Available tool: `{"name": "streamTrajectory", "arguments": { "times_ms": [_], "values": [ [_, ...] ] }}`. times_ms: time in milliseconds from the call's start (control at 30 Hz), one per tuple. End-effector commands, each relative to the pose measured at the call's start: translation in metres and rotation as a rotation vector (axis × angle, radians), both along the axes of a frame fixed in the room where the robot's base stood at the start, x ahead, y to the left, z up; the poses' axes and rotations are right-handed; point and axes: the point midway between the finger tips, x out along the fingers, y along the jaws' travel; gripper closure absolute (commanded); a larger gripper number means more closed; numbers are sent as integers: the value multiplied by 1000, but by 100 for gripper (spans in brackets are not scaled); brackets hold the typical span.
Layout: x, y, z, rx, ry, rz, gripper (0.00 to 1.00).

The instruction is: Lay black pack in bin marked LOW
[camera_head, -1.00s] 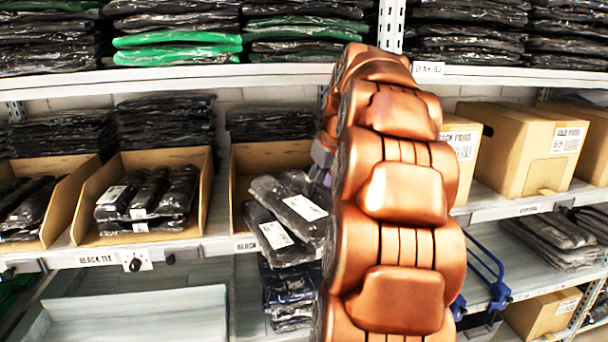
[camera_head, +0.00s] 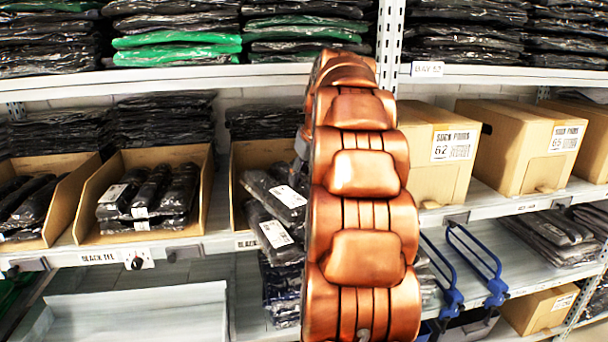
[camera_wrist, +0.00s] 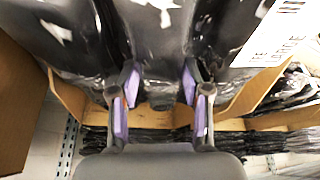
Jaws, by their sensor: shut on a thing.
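My gripper (camera_wrist: 162,95) has its purple-padded fingers closed on a black pack (camera_wrist: 160,60), a glossy plastic-wrapped bundle, in the wrist view. Other dark packs lie on both sides of it, and a cardboard bin edge (camera_wrist: 70,95) runs below. In the head view my copper arm hides most of the gripper. Just left of it, black packs with white labels (camera_head: 288,196) lie at the front of a cardboard bin (camera_head: 265,156), some overhanging its front. I cannot tell which of these is held. I can read no LOW marking.
Left of that bin stands another cardboard bin (camera_head: 88,212) of black packs, above a BLACK TEE tag (camera_head: 98,257). Closed cartons (camera_head: 430,180) stand to the right of my arm. Blue metal frames (camera_head: 490,270) are below them.

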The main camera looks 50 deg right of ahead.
Motion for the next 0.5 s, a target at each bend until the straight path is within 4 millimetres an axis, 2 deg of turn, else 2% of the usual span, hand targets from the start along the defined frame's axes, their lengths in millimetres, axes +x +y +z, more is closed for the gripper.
{"name": "streamTrajectory", "arguments": {
  "times_ms": [500],
  "values": [
    [0,0,-6,-1,-1,0,95]
  ]
}}
